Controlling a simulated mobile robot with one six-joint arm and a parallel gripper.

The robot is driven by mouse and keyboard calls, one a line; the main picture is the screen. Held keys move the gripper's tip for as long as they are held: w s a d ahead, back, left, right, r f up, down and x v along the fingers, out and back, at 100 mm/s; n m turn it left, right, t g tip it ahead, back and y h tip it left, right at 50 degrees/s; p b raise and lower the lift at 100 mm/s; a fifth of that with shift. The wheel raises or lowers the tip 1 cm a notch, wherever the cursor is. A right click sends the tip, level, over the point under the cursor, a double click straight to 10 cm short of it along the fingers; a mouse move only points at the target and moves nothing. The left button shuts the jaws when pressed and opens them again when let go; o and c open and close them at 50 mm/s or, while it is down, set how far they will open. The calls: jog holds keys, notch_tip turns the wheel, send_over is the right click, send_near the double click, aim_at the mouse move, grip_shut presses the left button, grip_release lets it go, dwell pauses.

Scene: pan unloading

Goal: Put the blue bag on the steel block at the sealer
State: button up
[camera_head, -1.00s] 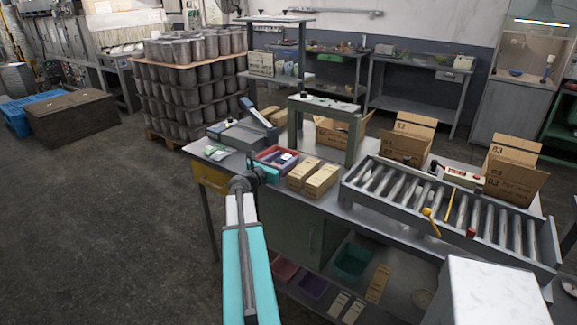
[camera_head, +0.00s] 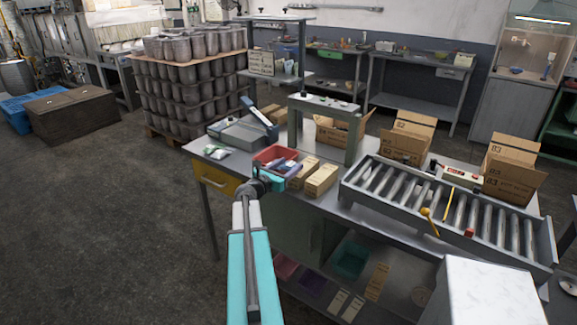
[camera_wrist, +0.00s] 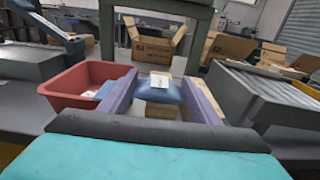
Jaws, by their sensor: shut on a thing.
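The blue bag (camera_wrist: 160,88), with a white label, is between the two purple fingers of my gripper (camera_wrist: 162,92) in the wrist view. The fingers are shut on its sides. In the head view my gripper (camera_head: 282,176) is at the red bin's front right, and the arm hides much of it. The steel block (camera_head: 241,134) is a grey block at the sealer (camera_head: 262,120), whose blue-grey lever is raised. They stand on the table behind and left of my gripper. The block (camera_wrist: 28,62) shows at the left in the wrist view. No bag is visible on its top.
The red bin (camera_wrist: 66,86) stands just left of my gripper, with pale items inside. Tan cartons (camera_head: 320,180) lie to its right. A grey frame stand (camera_head: 324,104) rises behind, and a roller conveyor (camera_head: 440,205) fills the right. A pale packet (camera_head: 216,151) lies on the table's left end.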

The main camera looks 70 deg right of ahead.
jog(key=shift+f+b, duration=0.5)
jog(key=shift+f, duration=0.1)
jog(key=o, duration=1.1)
jog(key=shift+r, duration=0.25)
jog(key=shift+r+p, duration=0.45)
jog(key=shift+p, duration=0.15)
jog(key=b+v, duration=0.3)
jog(key=v, duration=0.9)
jog(key=shift+f, duration=0.15)
